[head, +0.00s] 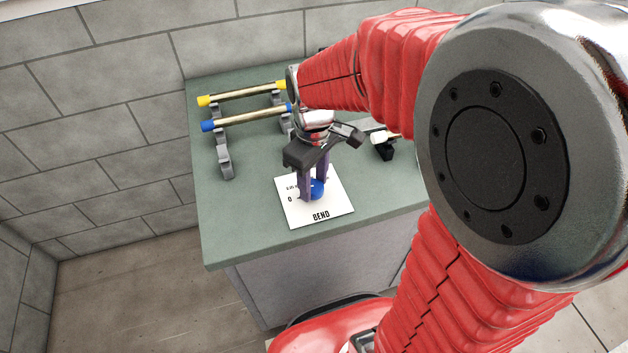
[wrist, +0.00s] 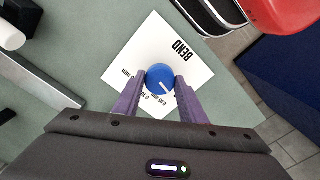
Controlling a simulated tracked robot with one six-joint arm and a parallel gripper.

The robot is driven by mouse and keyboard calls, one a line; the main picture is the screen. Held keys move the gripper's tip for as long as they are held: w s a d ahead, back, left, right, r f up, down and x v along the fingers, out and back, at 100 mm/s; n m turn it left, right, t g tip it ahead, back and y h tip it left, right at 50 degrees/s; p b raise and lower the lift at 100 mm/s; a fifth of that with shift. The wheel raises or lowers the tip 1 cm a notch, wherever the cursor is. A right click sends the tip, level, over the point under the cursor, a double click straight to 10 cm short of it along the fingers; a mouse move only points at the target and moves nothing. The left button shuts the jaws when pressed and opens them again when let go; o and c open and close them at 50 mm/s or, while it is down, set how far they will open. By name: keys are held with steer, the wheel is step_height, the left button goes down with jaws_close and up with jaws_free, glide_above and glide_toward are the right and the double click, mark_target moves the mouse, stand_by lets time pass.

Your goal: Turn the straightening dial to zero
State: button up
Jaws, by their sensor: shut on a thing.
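The straightening dial is a round blue knob (head: 318,189) on a white plate (head: 328,208) marked "BEND", with a "0" and other small marks. In the wrist view the blue knob (wrist: 160,78) shows a white pointer line on its lower right part, and the plate (wrist: 185,55) lies around it. The small marks there are too blurred to read fully, so I cannot tell which one the line meets. My gripper (head: 312,190) points down over the plate with its purple fingers shut on the knob. In the wrist view the fingers (wrist: 160,86) flank the knob.
A grey rack (head: 225,160) at the back left of the green worktop (head: 240,225) bears rods with yellow (head: 204,101) and blue (head: 207,126) ends. A black holder with a white piece (head: 380,138) stands right of the gripper. The worktop's front left is clear.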

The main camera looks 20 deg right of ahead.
mark_target(313, 186)
steer(key=o, duration=1)
steer(key=shift+r, duration=0.15)
step_height(313, 186, up, 14)
steer(key=shift+f, duration=0.25)
